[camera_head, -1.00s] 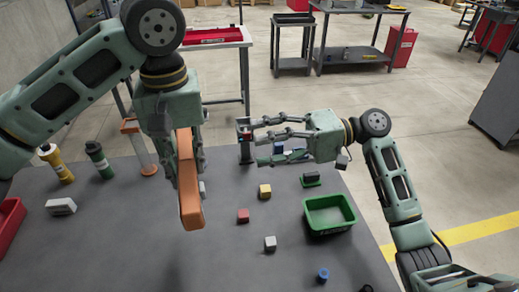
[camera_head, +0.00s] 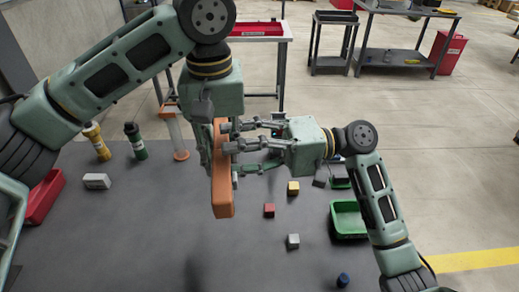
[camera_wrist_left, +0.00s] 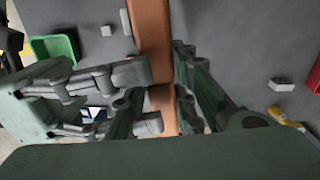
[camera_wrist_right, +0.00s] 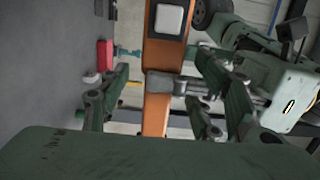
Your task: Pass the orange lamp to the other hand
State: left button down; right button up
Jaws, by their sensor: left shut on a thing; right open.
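The orange lamp (camera_head: 222,190) is a long bar held upright above the grey table. My left gripper (camera_head: 210,150) is shut on it from above; in the left wrist view the lamp (camera_wrist_left: 152,40) runs between my left fingers (camera_wrist_left: 165,75). My right gripper (camera_head: 232,150) comes in from the right, open, with its fingertips at the lamp. In the right wrist view the lamp (camera_wrist_right: 158,100) stands between the spread right fingers (camera_wrist_right: 155,95), with a pale square panel on its upper part. Whether a right finger touches it, I cannot tell.
A green bin (camera_head: 347,220) stands right on the table (camera_head: 130,240), a red bin (camera_head: 44,197) left. A yellow bottle (camera_head: 97,141), a green bottle (camera_head: 135,140) and a white block (camera_head: 97,181) stand at the back left. Small cubes lie in the middle. The front left is clear.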

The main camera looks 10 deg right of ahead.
jog(key=shift+a, duration=0.55)
jog(key=c, duration=1.3)
pick_arm(q)
jog(key=c, duration=1.4)
grip_release()
pick_arm(e)
jog(key=shift+c, duration=0.8)
pick_arm(q)
jog(key=shift+r, duration=0.15)
